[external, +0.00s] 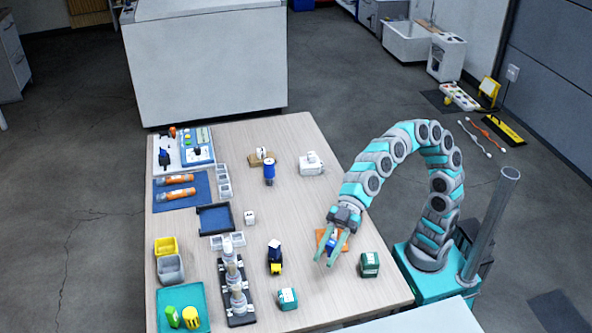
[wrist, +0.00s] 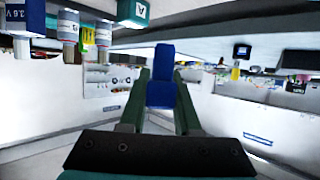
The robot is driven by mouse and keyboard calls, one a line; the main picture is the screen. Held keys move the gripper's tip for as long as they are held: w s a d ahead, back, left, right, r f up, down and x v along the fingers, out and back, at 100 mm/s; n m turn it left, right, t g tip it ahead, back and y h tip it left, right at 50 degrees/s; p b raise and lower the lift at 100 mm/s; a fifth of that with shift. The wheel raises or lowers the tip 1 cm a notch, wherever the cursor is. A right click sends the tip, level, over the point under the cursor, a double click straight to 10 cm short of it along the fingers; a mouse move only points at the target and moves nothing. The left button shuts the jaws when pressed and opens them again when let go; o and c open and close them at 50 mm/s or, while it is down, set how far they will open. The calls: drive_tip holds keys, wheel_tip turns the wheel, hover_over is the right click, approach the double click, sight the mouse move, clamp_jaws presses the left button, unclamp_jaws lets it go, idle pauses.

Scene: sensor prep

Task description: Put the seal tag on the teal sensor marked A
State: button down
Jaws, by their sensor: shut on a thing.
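In the wrist view the blue piece (wrist: 160,80) stands between the green fingers (wrist: 162,98). The teal sensor marked A (wrist: 133,10) is at the top of the wrist view, apart from the blue piece. The external view shows two teal blocks, one in front (external: 288,298) and one to the right of my gripper (external: 370,264). I cannot tell there which carries the A.
A black-and-yellow item (external: 275,257) stands left of my gripper. A rack with pale cylinders (external: 238,285) is further left. A blue cylinder (external: 269,173) and a white block (external: 312,163) stand farther back. The table (external: 330,300) is bare in front of my gripper.

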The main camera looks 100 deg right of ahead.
drive_tip(key=p, duration=0.1)
hover_over(282, 303)
drive_tip(key=shift+f, duration=2.4)
drive_tip(key=shift+f, duration=0.2)
drive_tip(key=c, duration=0.6)
unclamp_jaws()
drive_tip(key=shift+r, duration=0.3)
drive_tip(key=v, duration=1.2)
drive_tip(key=shift+f+b, duration=0.2)
drive_tip(key=shift+b, duration=0.1)
